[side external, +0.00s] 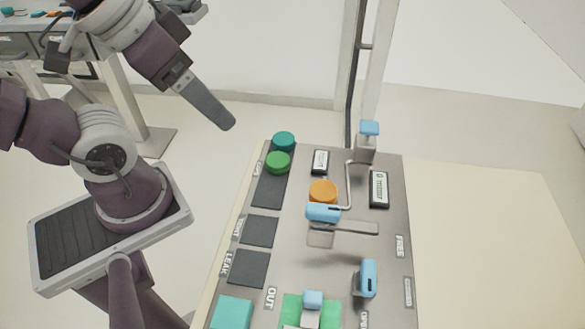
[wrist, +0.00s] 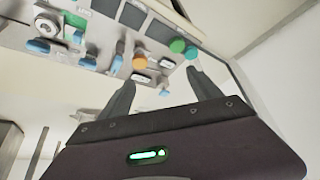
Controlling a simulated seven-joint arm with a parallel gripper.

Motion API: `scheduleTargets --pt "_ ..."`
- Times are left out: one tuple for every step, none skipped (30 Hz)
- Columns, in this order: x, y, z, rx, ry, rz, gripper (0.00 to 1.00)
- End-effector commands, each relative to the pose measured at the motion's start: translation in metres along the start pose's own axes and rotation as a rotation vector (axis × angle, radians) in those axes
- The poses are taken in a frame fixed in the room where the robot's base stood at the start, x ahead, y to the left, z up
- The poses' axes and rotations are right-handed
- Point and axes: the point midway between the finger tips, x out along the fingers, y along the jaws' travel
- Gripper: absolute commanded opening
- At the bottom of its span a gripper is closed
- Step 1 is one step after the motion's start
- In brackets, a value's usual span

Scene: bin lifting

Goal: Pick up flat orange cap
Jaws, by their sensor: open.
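The flat orange cap (side external: 323,191) lies on the grey panel, just behind a blue-handled part (side external: 323,212). The orange cap also shows in the wrist view (wrist: 140,63), beyond the fingertips and nearer the left one. My gripper (side external: 228,123) is raised in the air, up and to the left of the cap, well apart from it. In the wrist view my gripper (wrist: 161,72) has its two fingers spread with nothing between them close by.
A green cap (side external: 278,161) and a teal cap (side external: 284,140) sit at the panel's back left. The grey panel (side external: 385,240) carries several blue-handled fittings, a bent pipe (side external: 349,185) and dark square pads (side external: 258,231). A post (side external: 375,80) stands behind it.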

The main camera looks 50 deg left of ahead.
Motion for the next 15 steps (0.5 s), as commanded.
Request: scheduleTargets --pt "0.000 0.000 0.000 0.000 0.000 0.000 0.78" --pt "0.000 0.000 0.000 0.000 0.000 0.000 0.78" --pt "0.000 0.000 0.000 0.000 0.000 0.000 0.78" --pt "0.000 0.000 0.000 0.000 0.000 0.000 0.78" --pt "0.000 0.000 0.000 0.000 0.000 0.000 0.78" --pt "0.000 0.000 0.000 0.000 0.000 0.000 0.78" --pt "0.000 0.000 0.000 0.000 0.000 0.000 0.78" --pt "0.000 0.000 0.000 -0.001 0.000 0.000 0.78" --pt "0.001 0.000 -0.001 -0.015 -0.005 0.002 0.78" --pt "0.002 0.001 -0.004 -0.041 -0.014 0.005 0.78" --pt "0.005 0.003 -0.008 -0.087 -0.030 0.010 0.78" --pt "0.011 0.005 -0.017 -0.177 -0.062 0.015 0.78" --pt "0.017 0.009 -0.024 -0.268 -0.091 0.017 0.78" --pt "0.026 0.012 -0.033 -0.376 -0.127 0.014 0.78" --pt "0.041 0.019 -0.045 -0.535 -0.178 0.000 0.78"
